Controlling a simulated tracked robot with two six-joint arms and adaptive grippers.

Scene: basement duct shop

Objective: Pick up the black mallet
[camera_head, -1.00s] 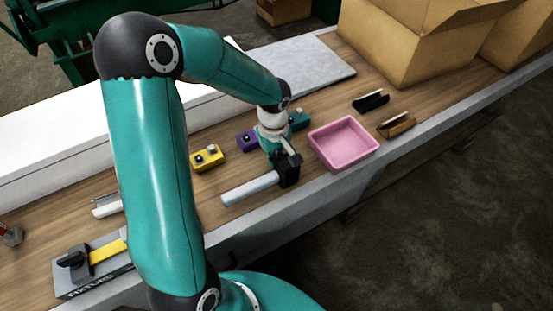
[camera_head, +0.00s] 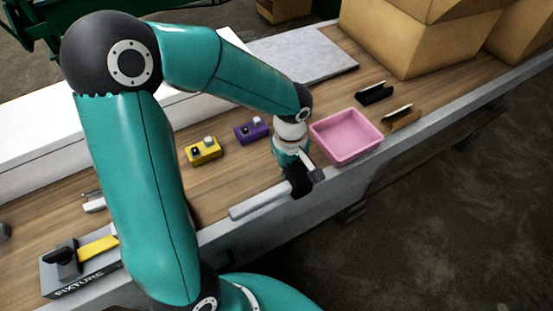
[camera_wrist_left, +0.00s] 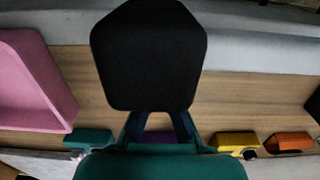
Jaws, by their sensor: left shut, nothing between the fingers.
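The black mallet has a blocky black head (camera_head: 301,183) and a pale grey handle (camera_head: 260,201), which points left over the bench's front edge in the head view. My left gripper (camera_head: 296,163) is right at the head and its jaws are shut. In the left wrist view the black head (camera_wrist_left: 150,55) fills the upper middle, close in front of the fingers, and hides the fingertips. I cannot see any grip on the mallet. My right gripper is not in view.
A pink tray (camera_head: 346,135) stands just right of the gripper. Yellow (camera_head: 204,150) and purple (camera_head: 252,130) boxes lie behind the mallet. Two small holders (camera_head: 375,93) and cardboard boxes (camera_head: 420,40) are further right. A grey fixture (camera_head: 80,276) sits lower left.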

